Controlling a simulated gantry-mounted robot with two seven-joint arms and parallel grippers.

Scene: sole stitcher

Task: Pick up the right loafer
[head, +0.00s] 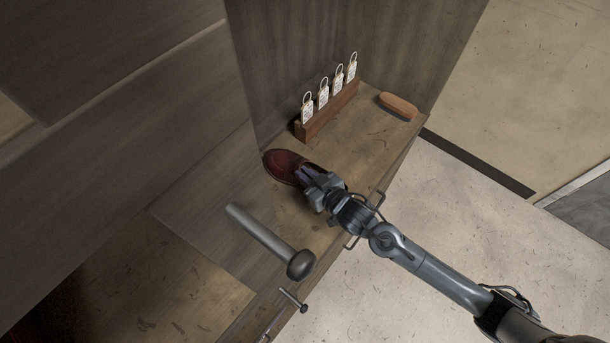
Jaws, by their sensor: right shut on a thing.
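A dark reddish-brown loafer (281,163) is on the wooden bench, with its rounded toe pointing to the upper left. My right gripper (307,175) comes in from the lower right and is shut on the loafer. The gripper and wrist hide the rear part of the shoe. I cannot tell whether the sole touches the bench. Only one shoe shows. My left gripper is not in the picture.
A wooden rack (328,111) with several white tags stands behind the loafer. A brown brush-like block (398,106) lies at the bench's right end. A grey bar with a dark round knob (301,265) juts out in front. Bench top (372,130) is bare between them.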

